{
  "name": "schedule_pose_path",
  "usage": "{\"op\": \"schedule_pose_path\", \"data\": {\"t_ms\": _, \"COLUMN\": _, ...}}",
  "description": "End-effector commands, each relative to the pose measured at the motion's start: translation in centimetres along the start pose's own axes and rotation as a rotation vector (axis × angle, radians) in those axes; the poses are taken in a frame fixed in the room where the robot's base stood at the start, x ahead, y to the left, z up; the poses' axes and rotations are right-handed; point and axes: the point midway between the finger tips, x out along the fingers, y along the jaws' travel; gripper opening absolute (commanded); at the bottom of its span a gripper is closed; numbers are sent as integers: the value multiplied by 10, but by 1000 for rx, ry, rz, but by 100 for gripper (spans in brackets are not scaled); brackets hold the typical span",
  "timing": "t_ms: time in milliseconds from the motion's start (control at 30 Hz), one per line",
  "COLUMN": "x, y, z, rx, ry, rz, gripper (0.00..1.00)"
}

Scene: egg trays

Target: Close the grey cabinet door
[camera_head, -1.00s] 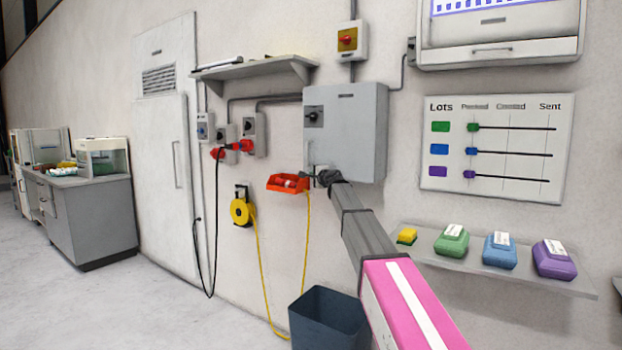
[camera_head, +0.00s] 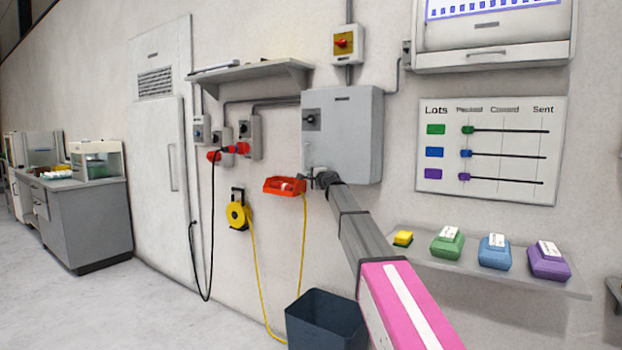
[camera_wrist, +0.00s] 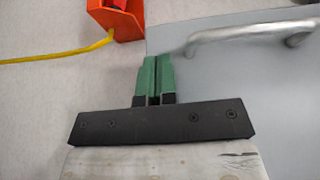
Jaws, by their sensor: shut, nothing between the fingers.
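The grey cabinet (camera_head: 371,130) hangs on the wall in the middle of the head view. Its door (camera_head: 335,140) looks flush with the body, with no gap visible from here; I cannot rule out a small one. A dark rotary switch sits on the door. The door's slim handle (camera_head: 307,155) is near its left edge, and the handle also shows at upper right in the wrist view (camera_wrist: 245,32). My gripper (camera_head: 309,179) is at the door's lower left corner. Its green fingers (camera_wrist: 158,58) are together and empty, below the handle; contact with the door cannot be told.
A dark waste bin (camera_head: 325,320) stands below. A shelf (camera_head: 480,268) with egg boxes is at the right.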

Motion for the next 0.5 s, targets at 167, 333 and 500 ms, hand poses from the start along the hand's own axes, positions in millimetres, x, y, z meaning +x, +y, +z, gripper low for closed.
{"op": "schedule_pose_path", "data": {"t_ms": 167, "x": -13, "y": -2, "z": 13, "rx": -1, "ry": 4, "rz": -3, "gripper": 0}}
{"op": "schedule_pose_path", "data": {"t_ms": 333, "x": -34, "y": -1, "z": 45, "rx": 0, "ry": -3, "rz": -2, "gripper": 0}}
{"op": "schedule_pose_path", "data": {"t_ms": 500, "x": -51, "y": 0, "z": 77, "rx": 0, "ry": -5, "rz": -1, "gripper": 0}}
